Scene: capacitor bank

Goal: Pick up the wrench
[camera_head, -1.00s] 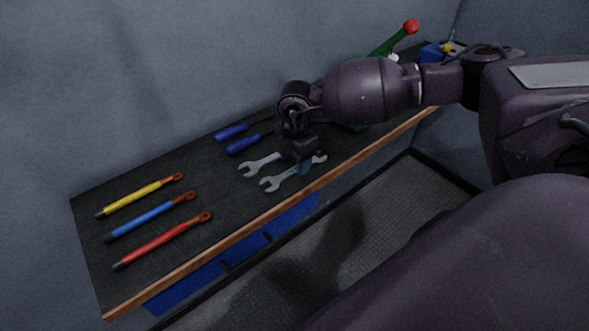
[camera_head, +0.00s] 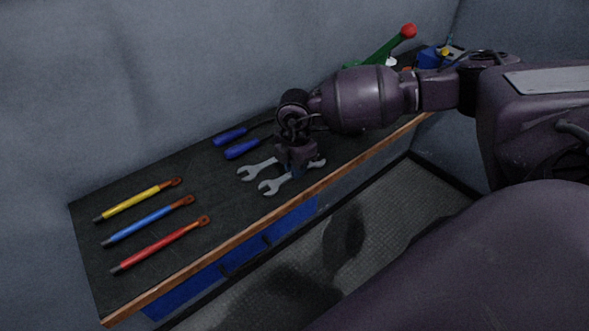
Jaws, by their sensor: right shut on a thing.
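Two grey open-ended wrenches lie side by side on the dark workbench top (camera_head: 225,215). The nearer wrench (camera_head: 272,186) runs under my right gripper (camera_head: 296,172), with an end showing on each side of it. The farther wrench (camera_head: 256,169) shows its left end, and its right part is hidden behind the gripper. My right gripper points down and is shut on the nearer wrench at about its middle. The fingertips are small and dark, and I cannot tell whether the wrench is clear of the bench. My left gripper is not in view.
Two blue-handled tools (camera_head: 241,149) lie behind the wrenches. Yellow (camera_head: 135,201), blue (camera_head: 147,222) and red (camera_head: 158,246) bars lie at left. A green tool with a red knob (camera_head: 408,31) and a blue object (camera_head: 430,57) stand at the back right. Walls border the bench.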

